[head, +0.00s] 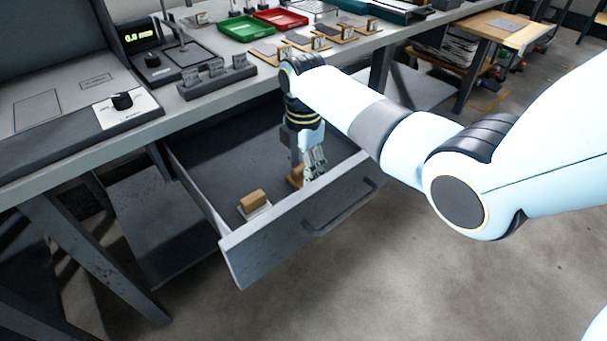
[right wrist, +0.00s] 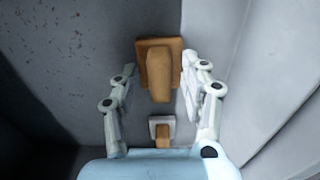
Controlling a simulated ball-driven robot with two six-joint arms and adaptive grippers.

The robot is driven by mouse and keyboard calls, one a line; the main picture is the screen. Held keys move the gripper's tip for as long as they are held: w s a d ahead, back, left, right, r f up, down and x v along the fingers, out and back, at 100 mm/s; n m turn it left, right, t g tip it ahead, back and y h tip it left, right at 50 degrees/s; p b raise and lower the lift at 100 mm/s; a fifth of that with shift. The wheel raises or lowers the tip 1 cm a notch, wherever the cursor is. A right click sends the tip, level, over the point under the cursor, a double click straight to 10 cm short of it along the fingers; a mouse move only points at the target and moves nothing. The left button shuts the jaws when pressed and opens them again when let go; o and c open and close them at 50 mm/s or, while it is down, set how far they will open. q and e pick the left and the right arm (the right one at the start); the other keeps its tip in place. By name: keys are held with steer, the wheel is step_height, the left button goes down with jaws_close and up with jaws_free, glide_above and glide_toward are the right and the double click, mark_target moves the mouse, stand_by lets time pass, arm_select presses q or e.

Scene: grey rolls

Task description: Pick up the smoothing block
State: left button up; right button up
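Two blocks with wooden grips lie in the open drawer (head: 305,222). One is all brown wood, a plate with a raised grip (head: 296,176); it also shows in the right wrist view (right wrist: 158,72). The other has a tan grip on a pale base (head: 254,204), and shows smaller in the right wrist view (right wrist: 161,131). I cannot tell by name which is the smoothing block. My right gripper (head: 312,170) reaches down into the drawer at the all-brown block and partly hides it. In the right wrist view its fingers (right wrist: 158,68) are apart, one on each side of that block. My left gripper is out of view.
The drawer front with its handle (head: 340,207) stands close to the right gripper. The bench top above holds a green tray (head: 246,28), a red tray (head: 279,20), a dark rack (head: 218,80) and a scale display (head: 141,37). The drawer's left part is mostly bare.

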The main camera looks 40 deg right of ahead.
mark_target(304, 166)
jaws_close()
steer(key=shift+r, duration=0.1)
step_height(304, 166, up, 10)
steer(key=p, duration=0.2)
steer(key=shift+p, duration=0.35)
steer(key=shift+c, duration=2.4)
jaws_free()
jaws_close()
